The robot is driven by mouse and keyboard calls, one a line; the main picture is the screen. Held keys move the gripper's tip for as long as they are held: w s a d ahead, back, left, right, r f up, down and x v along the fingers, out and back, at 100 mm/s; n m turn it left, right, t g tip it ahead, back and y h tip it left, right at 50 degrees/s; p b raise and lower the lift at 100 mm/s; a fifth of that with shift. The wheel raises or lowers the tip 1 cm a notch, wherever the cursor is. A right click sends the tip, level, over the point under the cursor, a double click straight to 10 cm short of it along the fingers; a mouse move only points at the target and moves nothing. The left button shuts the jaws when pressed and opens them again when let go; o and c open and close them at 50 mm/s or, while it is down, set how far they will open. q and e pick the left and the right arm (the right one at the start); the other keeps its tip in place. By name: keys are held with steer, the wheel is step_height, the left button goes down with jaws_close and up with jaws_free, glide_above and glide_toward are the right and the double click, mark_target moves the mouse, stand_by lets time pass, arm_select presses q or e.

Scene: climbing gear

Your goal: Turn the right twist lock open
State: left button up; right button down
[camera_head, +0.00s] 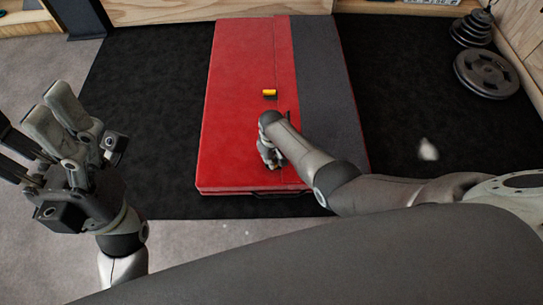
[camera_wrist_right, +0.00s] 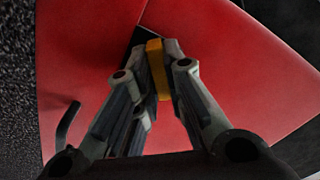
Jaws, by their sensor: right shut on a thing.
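A red crash pad (camera_head: 235,130) with a dark grey strip lies flat ahead of me. One yellow twist lock (camera_head: 270,93) on a dark base sits near its middle, beyond my right gripper. My right gripper (camera_head: 272,160) is low over the pad's near part. In the right wrist view its fingers (camera_wrist_right: 150,85) are closed on an orange-yellow twist lock (camera_wrist_right: 155,60), which stands on a dark patch on the red pad. This lock is hidden by the gripper and arm in the head view. My left gripper (camera_head: 35,130) is raised at the left, fingers apart, empty.
A dark carry handle (camera_head: 282,194) is on the pad's near edge; a handle also shows in the right wrist view (camera_wrist_right: 67,122). Weight plates (camera_head: 486,73) lie at the right. Black matting (camera_head: 150,120) left of the pad is clear.

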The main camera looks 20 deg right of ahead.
steer(key=shift+n, duration=0.9)
steer(key=n+p, duration=0.1)
steer(key=n, duration=0.2)
steer(key=shift+n, duration=2.6)
steer(key=c, duration=1.5)
jaws_free()
steer(key=shift+r, duration=0.1)
step_height(320, 180, up, 12)
